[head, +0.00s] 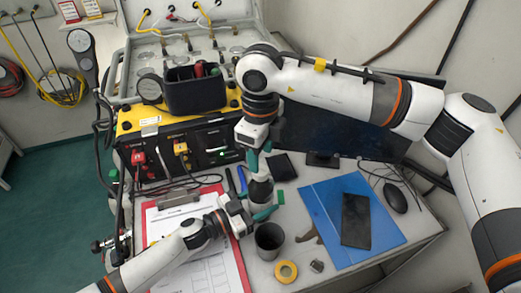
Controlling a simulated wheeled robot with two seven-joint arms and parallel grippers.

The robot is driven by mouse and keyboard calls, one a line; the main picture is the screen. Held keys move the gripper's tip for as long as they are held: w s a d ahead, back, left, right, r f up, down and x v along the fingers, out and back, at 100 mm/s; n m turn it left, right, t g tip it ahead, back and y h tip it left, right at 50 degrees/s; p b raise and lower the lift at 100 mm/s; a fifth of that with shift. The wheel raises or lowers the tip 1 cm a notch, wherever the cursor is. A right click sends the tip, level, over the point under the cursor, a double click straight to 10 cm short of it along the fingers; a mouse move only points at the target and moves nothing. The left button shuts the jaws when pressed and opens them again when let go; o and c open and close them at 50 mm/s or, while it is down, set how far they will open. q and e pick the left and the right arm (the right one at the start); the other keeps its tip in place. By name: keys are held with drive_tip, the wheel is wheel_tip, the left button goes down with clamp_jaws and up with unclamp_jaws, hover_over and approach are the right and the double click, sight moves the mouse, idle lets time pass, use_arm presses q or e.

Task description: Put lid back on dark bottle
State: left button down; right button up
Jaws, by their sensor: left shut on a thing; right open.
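My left gripper (262,213), with green fingers, is shut on the lower part of this bottle. My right gripper (258,161) is open, pointing down right above the bottle's top. Its fingers hide the top, so I cannot tell whether a lid is there. I cannot pick out a separate lid for certain. A dark open-topped cup-like container (269,238) stands just in front of the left gripper.
A yellow tape roll (286,271) and a small metal part (316,266) lie at the front. A blue folder (328,208) with a black tablet (356,220) and a mouse (395,197) are at right. A red clipboard (161,208) lies left. The yellow-black air panel (150,121) stands behind.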

sight(261, 170)
wheel_tip(261, 170, up, 2)
drive_tip(key=n, duration=0.9)
drive_tip(key=r+n, duration=0.1)
drive_tip(key=n, duration=0.3)
drive_tip(key=shift+r, duration=0.3)
drive_tip(key=shift+f, duration=0.1)
drive_tip(key=shift+f, duration=3.95)
drive_tip(key=shift+c, duration=0.2)
drive_tip(key=c, duration=1)
drive_tip(key=o, duration=1.2)
